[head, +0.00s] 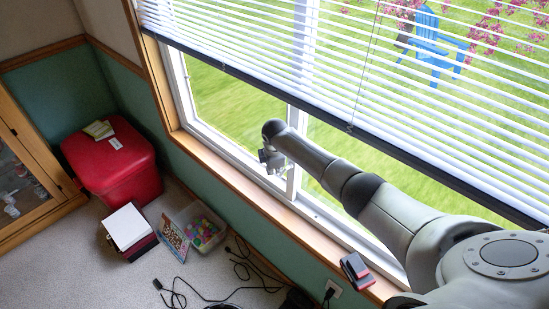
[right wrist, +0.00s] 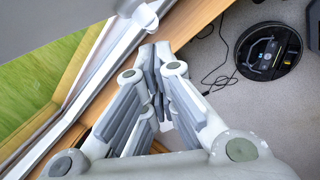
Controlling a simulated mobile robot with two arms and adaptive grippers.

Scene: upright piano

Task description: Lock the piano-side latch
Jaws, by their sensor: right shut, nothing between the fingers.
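The window frame (head: 205,128) runs along the wall under a half-lowered blind. My right arm reaches from the lower right to the window's middle post. My right gripper (head: 270,160) is beside that post, small and partly hidden by its own wrist. In the right wrist view my right gripper (right wrist: 156,52) is shut and empty, its tips near the white window frame (right wrist: 88,88). A small pale fitting (right wrist: 146,14) on the frame lies beyond the tips; I cannot tell whether it is the latch or how it is set. My left gripper is not in view.
The blind (head: 350,70) hangs close above my right arm. A wooden sill (head: 235,178) runs below the window, with a dark red-and-black object (head: 356,268) on it.

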